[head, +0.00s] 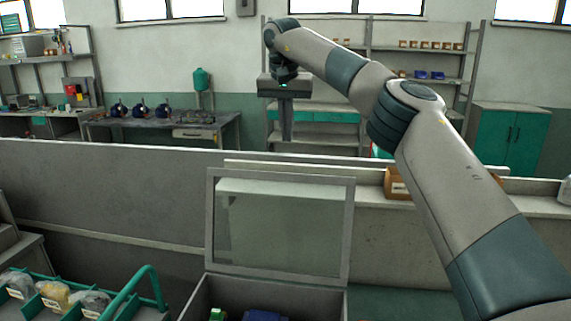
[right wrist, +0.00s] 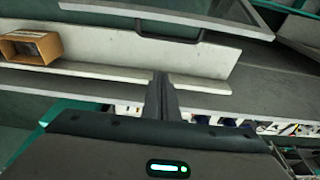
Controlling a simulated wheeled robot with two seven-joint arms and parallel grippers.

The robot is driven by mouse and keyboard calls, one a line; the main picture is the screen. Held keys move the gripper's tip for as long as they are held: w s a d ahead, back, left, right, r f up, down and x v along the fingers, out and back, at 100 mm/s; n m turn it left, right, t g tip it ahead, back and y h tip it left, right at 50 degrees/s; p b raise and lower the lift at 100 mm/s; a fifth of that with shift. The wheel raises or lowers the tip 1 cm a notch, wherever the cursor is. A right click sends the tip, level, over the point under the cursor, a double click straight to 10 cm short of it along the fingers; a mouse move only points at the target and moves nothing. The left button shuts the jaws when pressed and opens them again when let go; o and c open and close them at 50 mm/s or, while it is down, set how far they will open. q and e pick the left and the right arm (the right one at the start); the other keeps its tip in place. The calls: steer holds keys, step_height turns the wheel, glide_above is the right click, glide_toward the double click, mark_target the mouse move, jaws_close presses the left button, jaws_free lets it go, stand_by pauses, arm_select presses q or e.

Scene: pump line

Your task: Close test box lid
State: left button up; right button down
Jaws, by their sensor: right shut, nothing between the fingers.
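The test box (head: 250,290) is a grey box at the bottom centre of the head view, with green and blue items partly visible inside. Its lid (head: 211,230), a grey frame around a clear pane, stands open and nearly upright at the back of the box. My right gripper (head: 286,138) hangs pointing down, above and beyond the lid's top edge, apart from it. In the right wrist view its fingers (right wrist: 161,82) are shut and empty. The lid's frame (right wrist: 120,9) and a dark handle (right wrist: 170,37) show at the top there. My left gripper is not in view.
A low grey partition (head: 110,185) with a ledge runs behind the box. A brown cardboard bin (head: 397,187) sits on the ledge to the right, also in the right wrist view (right wrist: 30,46). A green-handled tote (head: 120,300) with bagged parts stands at lower left.

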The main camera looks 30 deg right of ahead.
steer(key=f+p, duration=0.1)
steer(key=f, duration=0.2)
steer(key=w+f+p, duration=0.1)
steer(key=f, duration=0.2)
steer(key=d+f+p, duration=0.1)
steer(key=f, duration=0.2)
steer(key=shift+w, duration=0.15)
steer(key=s+a, duration=0.1)
steer(key=s+a+p, duration=0.1)
steer(key=s, duration=0.1)
steer(key=shift+a+r, duration=0.1)
steer(key=shift+r, duration=0.05)
